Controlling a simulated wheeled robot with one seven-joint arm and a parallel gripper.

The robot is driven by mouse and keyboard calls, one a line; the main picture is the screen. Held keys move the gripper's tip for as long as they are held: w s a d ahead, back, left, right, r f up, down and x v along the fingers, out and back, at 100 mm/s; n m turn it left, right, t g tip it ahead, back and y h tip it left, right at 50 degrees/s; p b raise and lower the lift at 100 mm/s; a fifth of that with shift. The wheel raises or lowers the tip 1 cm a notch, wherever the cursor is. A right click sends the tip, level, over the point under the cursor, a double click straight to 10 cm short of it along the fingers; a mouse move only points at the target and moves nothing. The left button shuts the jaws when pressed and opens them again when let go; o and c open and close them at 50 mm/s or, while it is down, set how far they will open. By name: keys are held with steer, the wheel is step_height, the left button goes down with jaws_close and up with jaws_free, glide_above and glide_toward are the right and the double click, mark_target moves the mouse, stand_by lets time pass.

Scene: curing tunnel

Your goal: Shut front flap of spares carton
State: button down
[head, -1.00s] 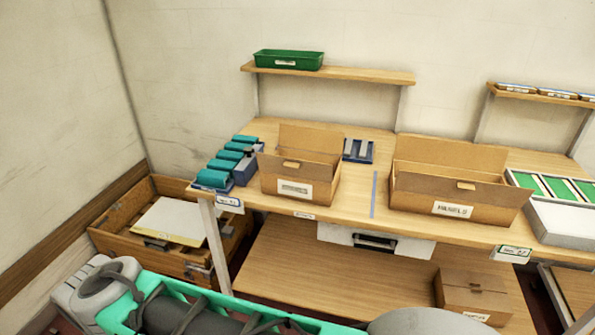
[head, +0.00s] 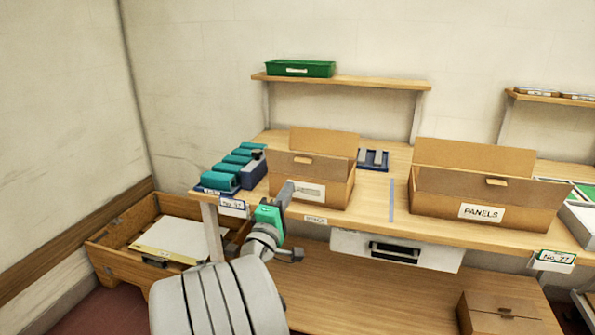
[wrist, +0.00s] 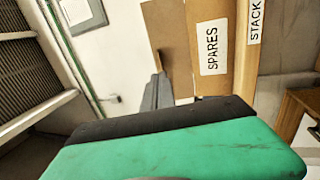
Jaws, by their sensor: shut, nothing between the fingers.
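The spares carton (head: 338,193) is the left brown box on the bench, with a white label on its front. Its top is open: a tall flap (head: 323,142) stands up at the back. The wrist view shows the carton's front face turned sideways, with the SPARES label (wrist: 212,48). My gripper (head: 287,190) is shut and empty, in front of the carton's left front part. Its grey fingers also show in the wrist view (wrist: 157,90), near the carton's top edge; I cannot tell whether they touch it.
A PANELS carton (head: 440,204) stands open to the right, past a blue strip (head: 391,200). Blue-teal blocks (head: 228,171) sit close on the left. A small blue tray (head: 373,159) is behind. A shelf with a green bin (head: 300,69) hangs above. A wooden crate (head: 112,242) stands lower left.

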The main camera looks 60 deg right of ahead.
mark_target(301, 162)
steer(key=p+x, duration=0.1)
steer(key=x, duration=0.7)
steer(key=shift+d+r, duration=0.15)
steer(key=shift+d, duration=0.15)
steer(key=shift+w+a, duration=0.1)
steer(key=shift+r+p, duration=0.1)
steer(key=shift+p, duration=0.2)
